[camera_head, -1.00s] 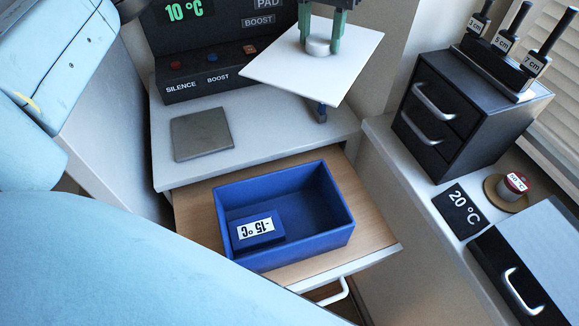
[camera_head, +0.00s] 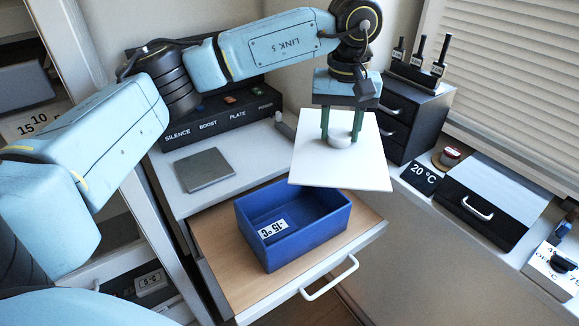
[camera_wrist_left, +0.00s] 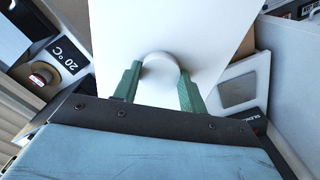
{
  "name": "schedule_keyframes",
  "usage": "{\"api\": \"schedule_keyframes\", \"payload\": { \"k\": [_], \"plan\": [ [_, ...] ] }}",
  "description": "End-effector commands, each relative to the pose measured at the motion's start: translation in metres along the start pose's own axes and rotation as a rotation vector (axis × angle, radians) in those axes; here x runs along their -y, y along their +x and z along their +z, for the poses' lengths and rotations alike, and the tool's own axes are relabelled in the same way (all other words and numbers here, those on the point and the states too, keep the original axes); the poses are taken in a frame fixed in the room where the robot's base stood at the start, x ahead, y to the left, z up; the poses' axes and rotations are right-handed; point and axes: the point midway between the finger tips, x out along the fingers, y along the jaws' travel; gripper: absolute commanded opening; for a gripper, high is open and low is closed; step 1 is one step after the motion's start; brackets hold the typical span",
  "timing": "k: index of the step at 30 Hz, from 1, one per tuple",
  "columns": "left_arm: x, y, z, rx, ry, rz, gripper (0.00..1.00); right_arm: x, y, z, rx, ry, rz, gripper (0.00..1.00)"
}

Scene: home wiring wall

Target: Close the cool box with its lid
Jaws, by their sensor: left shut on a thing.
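The blue cool box (camera_head: 308,238) stands open-topped in the pulled-out drawer, with a block labelled -15 °C (camera_head: 272,228) inside. Its lid is a white square plate (camera_head: 365,170) with a round knob (camera_head: 339,141). My left gripper (camera_head: 341,134) is shut on the knob and holds the lid up, above and to the right of the box's back edge in the head view. In the left wrist view the green fingers sit on either side of the knob (camera_wrist_left: 160,66), and the lid (camera_wrist_left: 205,30) spreads beyond them. My right gripper is not in view.
The drawer (camera_head: 225,240) has a white handle (camera_head: 330,278). A grey plate (camera_head: 205,169) lies on the counter before a control panel (camera_head: 222,118). A black drawer unit (camera_head: 408,115), a 20 °C label (camera_head: 420,176) and a black case (camera_head: 490,205) stand at right.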

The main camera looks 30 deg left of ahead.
Motion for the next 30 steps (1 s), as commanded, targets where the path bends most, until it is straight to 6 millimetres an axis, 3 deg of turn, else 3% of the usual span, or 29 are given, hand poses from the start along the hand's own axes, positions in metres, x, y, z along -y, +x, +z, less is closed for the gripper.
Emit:
{"api": "schedule_keyframes", "payload": {
  "k": [11,21,30],
  "plan": [
    [0.023,0.051,-0.007,0.005,-0.967,-0.005,0.19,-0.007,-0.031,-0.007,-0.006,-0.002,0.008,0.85],
    [0.063,0.094,-0.01,0.0,-1.814,-0.005,0.19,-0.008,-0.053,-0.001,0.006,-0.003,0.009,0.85],
    [0.088,0.113,-0.01,-0.002,-2.212,-0.001,0.19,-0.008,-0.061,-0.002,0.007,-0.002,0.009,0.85]
  ]
}}
